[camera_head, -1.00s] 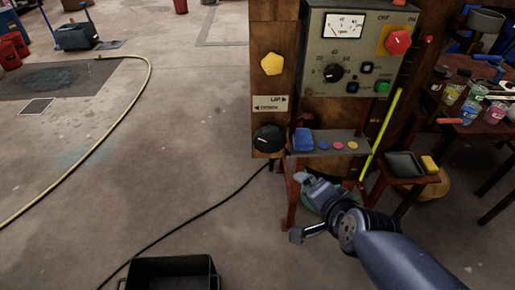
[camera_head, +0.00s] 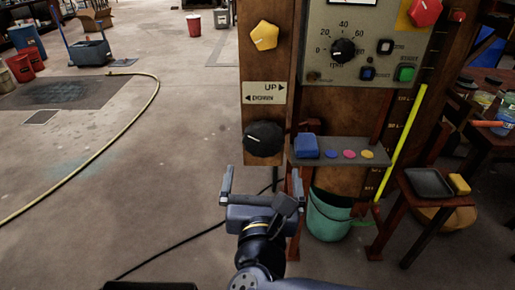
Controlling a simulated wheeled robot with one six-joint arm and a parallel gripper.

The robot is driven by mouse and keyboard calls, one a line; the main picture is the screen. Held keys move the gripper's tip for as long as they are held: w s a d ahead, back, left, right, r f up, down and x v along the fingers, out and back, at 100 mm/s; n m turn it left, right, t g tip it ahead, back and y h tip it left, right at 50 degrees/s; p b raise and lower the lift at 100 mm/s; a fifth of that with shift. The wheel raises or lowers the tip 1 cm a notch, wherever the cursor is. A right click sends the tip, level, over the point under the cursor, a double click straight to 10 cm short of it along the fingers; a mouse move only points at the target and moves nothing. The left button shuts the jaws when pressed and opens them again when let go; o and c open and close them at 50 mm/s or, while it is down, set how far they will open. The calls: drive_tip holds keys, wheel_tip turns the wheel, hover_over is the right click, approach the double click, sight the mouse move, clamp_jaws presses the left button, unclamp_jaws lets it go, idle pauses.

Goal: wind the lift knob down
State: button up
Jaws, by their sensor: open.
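A large round black knob (camera_head: 263,138) with a white pointer line is on the wooden post, below a sign (camera_head: 264,93) reading UP with a right arrow and DOWN with a left arrow. A yellow five-sided knob (camera_head: 264,37) is above that sign. Which of the two is the lift knob is not labelled. My gripper (camera_head: 260,182) is open and empty, its two fingers spread wide and pointing up the picture. In the picture it is just below the black knob, apart from it.
A small shelf right of the knob holds a blue block (camera_head: 306,145) and coloured discs. A control panel (camera_head: 362,45) with a dial and buttons is above. A teal bucket (camera_head: 330,215) stands below, beside a slanted yellow rod (camera_head: 401,140). The floor to the left is mostly open.

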sight(263, 144)
drive_tip(key=shift+w+d+b, duration=0.2)
drive_tip(key=shift+w+b, duration=0.35)
drive_tip(key=shift+w, duration=4.8)
drive_tip(key=shift+c, duration=0.6)
drive_tip(key=c, duration=0.8)
drive_tip(key=shift+c, duration=0.2)
